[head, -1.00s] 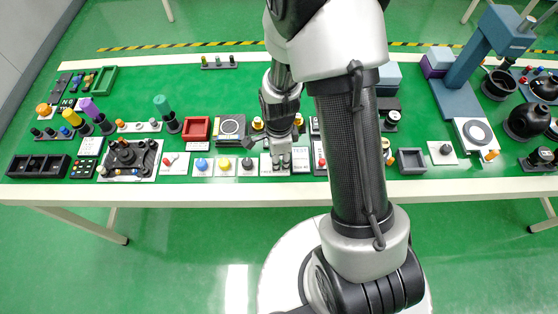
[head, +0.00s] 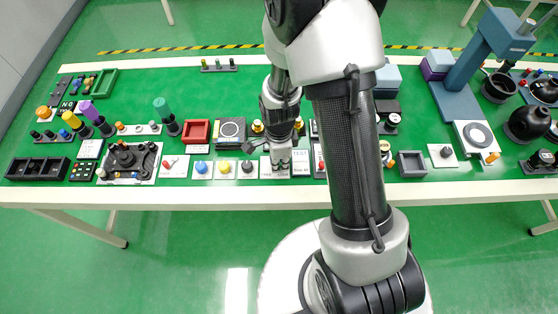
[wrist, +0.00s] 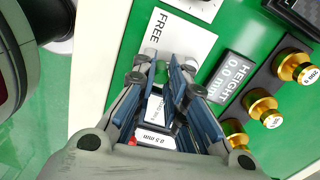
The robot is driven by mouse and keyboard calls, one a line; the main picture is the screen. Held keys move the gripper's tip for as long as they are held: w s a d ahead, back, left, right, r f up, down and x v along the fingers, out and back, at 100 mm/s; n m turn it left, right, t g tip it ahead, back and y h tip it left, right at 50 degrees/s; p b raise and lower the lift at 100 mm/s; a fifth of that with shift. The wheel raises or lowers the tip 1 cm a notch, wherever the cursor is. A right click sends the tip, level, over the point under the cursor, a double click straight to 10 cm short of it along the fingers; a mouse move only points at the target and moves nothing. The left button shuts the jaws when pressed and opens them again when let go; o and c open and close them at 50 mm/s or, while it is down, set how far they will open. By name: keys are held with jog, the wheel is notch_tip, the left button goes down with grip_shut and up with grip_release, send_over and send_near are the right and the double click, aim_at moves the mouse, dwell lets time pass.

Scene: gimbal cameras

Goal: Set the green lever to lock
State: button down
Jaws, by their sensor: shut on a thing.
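My gripper (wrist: 165,68) is shut on the green lever (wrist: 161,74), whose green part shows between the fingertips in the wrist view. The lever's white plate (wrist: 192,42) shows the word FREE at its far end. The part of the plate towards my gripper is hidden by the fingers, and I see no LOCK label. In the head view my gripper (head: 281,160) points down at the front middle of the table (head: 470,188); the lever itself is hidden there.
Brass knobs (wrist: 262,105) and a HEIGHT display (wrist: 232,78) lie right of the plate in the wrist view. Blue (head: 201,167), yellow (head: 224,167) and black (head: 247,166) knobs stand just left of my gripper in the head view. A TEST plate (head: 301,156) is close on its right.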

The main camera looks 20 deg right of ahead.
jog(key=shift+d+n, duration=0.35)
jog(key=shift+n, duration=0.75)
jog(key=c, duration=1.6)
grip_release()
jog(key=shift+o, duration=0.2)
notch_tip(320, 180, up, 12)
